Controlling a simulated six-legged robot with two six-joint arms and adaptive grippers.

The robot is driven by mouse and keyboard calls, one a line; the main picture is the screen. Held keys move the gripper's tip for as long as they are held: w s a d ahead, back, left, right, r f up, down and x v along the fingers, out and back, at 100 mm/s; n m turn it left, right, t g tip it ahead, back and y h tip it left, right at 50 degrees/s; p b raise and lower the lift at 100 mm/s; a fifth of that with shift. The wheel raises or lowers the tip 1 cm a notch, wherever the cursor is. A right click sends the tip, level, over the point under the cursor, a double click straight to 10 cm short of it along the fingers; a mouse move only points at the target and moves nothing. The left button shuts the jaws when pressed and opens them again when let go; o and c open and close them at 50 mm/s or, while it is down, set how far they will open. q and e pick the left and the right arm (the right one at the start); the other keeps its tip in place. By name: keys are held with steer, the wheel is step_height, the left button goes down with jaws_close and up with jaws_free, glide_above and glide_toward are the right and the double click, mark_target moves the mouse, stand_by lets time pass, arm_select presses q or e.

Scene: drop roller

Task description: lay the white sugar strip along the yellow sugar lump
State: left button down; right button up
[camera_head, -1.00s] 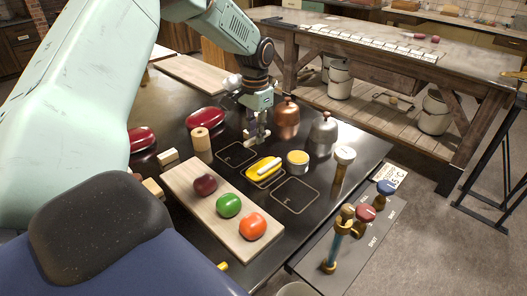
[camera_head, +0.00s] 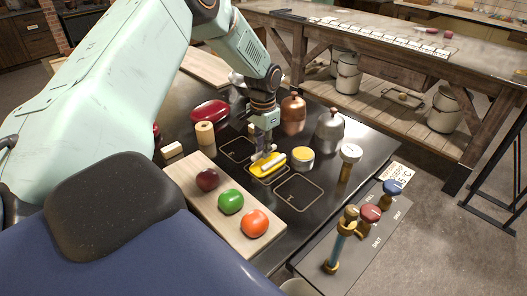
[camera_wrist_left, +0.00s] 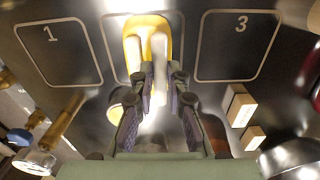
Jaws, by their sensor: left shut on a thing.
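The yellow sugar lump (camera_head: 256,172) lies inside a square marked on the dark table, the middle of the marked squares; the wrist view shows it too (camera_wrist_left: 133,45). The white sugar strip (camera_head: 272,163) lies lengthwise on top of the lump. In the wrist view the strip (camera_wrist_left: 158,50) runs beside the lump's visible yellow side. My left gripper (camera_head: 263,155) is down at the strip's end, fingers on either side; in the wrist view its fingertips (camera_wrist_left: 161,75) are shut on the strip. The fingers hide part of the strip. My right gripper is out of view.
A yellow-topped tin (camera_head: 302,158) stands just right of the lump. Copper (camera_head: 293,116) and silver (camera_head: 329,132) vessels stand behind. A wooden board (camera_head: 212,215) with dark red, green and orange lumps lies in front. The marked square (camera_head: 298,193) at right is empty.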

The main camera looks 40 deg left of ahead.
arm_select(q)
step_height(320, 180, down, 2)
steer(key=shift+w+a+f, duration=0.1)
steer(key=shift+w, duration=0.05)
steer(key=shift+d, duration=0.2)
steer(key=shift+f, duration=0.1)
steer(key=c, duration=1.7)
jaws_free()
steer(key=shift+a, duration=0.1)
steer(key=shift+o, duration=0.5)
steer(key=shift+f, duration=0.1)
